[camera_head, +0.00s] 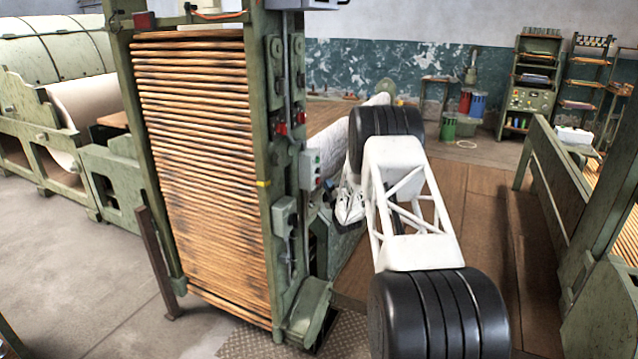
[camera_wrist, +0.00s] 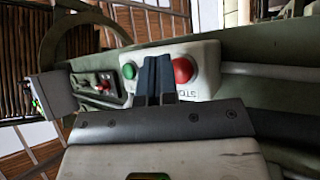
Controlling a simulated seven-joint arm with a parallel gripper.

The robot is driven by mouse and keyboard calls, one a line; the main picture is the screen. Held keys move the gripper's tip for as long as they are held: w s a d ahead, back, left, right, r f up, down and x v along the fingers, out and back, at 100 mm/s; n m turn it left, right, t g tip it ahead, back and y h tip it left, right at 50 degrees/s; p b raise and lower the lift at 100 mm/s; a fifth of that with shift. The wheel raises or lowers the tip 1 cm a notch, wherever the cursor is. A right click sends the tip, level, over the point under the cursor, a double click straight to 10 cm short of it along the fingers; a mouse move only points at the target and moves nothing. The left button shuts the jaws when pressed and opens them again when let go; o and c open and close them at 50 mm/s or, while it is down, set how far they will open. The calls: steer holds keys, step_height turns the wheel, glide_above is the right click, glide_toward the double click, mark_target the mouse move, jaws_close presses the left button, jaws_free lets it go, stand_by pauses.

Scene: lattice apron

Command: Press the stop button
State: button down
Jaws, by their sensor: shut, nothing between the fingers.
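The red stop button (camera_wrist: 183,70) is a round knob on a pale control box (camera_wrist: 206,56), with partly hidden lettering beside it. A smaller green button (camera_wrist: 129,71) sits on the same box, to the left. My gripper (camera_wrist: 160,62) is shut and empty, its dark fingers over the box between the two buttons, close to the red one's left edge. I cannot tell whether the fingers touch the box or the red button. In the head view the control box (camera_head: 310,169) is on the machine's green post, and my gripper (camera_head: 338,190) is beside it, partly hidden by my wrist.
The tall green frame with wooden slats (camera_head: 200,150) stands left of my arm. Red switches (camera_head: 281,130) sit higher on its post. A grey conduit (camera_wrist: 265,70) runs right from the box in the wrist view. Wooden floor (camera_head: 480,190) lies open behind my arm.

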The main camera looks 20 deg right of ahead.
steer(key=shift+s+d, duration=0.1)
stand_by(0.3)
steer(key=s+d, duration=0.3)
steer(key=shift+s+d, duration=0.2)
stand_by(0.5)
stand_by(0.7)
